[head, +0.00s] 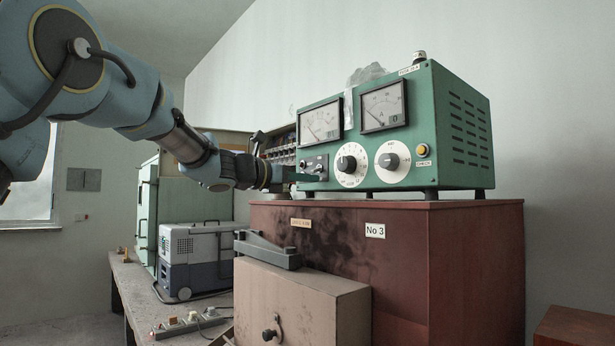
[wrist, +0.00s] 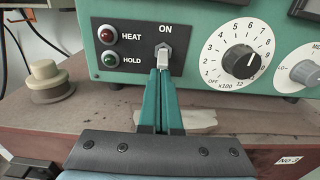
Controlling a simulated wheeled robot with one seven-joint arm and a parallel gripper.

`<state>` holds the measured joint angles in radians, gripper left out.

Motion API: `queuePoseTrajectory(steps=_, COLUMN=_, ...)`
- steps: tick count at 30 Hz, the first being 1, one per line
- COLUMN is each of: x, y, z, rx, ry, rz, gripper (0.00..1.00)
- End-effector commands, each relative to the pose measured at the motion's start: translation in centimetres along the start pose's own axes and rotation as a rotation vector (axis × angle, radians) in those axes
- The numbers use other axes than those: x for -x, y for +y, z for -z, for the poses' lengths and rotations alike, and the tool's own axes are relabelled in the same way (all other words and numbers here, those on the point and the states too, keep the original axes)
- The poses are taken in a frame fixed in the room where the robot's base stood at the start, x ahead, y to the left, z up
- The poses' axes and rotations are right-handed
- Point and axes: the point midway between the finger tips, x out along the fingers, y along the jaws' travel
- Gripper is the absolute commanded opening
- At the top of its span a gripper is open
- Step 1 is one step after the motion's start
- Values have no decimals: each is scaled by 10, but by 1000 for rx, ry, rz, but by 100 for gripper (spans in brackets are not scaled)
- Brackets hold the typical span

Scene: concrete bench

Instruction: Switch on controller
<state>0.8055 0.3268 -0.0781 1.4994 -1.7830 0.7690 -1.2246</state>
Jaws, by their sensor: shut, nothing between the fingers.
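The green controller (head: 447,120) stands on a reddish-brown wooden cabinet, with two meters and two dials on its front. In the wrist view its black switch panel (wrist: 118,30) shows a red HEAT lamp (wrist: 107,34), a green HOLD lamp (wrist: 110,58) and a pale toggle switch (wrist: 164,50) under the word ON. My gripper (wrist: 163,72) is shut and empty, its green fingertips right at the toggle's lower end. I cannot tell whether they touch it. In the head view my gripper (head: 293,177) is at the controller's left front, beside the switch panel.
The cabinet (head: 470,250) has a No 3 label. A beige box (head: 335,312) and a grey-white cooler (head: 190,262) stand in front and left. In the wrist view a round pale knob-like object (wrist: 47,80) stands left of the gripper. A numbered dial (wrist: 240,60) is right of the switch.

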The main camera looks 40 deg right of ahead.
Motion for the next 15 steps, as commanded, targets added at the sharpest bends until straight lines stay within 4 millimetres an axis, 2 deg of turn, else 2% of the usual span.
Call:
queuePoseTrajectory(steps=1, x=0, y=0, z=-5, rx=0, ry=11, rz=0, gripper=0)
queuePoseTrajectory(steps=15, x=2, y=0, z=-6, rx=-1, ry=81, rz=0, gripper=0)
